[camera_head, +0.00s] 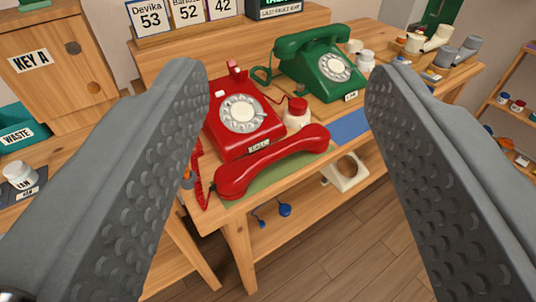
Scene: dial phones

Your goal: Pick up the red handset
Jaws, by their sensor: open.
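The red handset (272,161) lies off its cradle at the front edge of the wooden table, on a green mat (262,182). The red dial phone (242,112) stands just behind it, its cradle empty. A red coiled cord (199,176) hangs at the table's left front edge. My gripper (283,85) is open and empty, its two grey textured fingers wide apart in the foreground. The handset shows between the fingers, farther away, and neither finger appears to touch it.
A green phone (318,62) with its handset on stands behind right. A red-capped white jar (297,115) stands close behind the handset. Number cards (188,12) stand at the back. A wooden cabinet (55,65) is at left. Shelves (515,110) are at right; open floor (365,250) lies in front.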

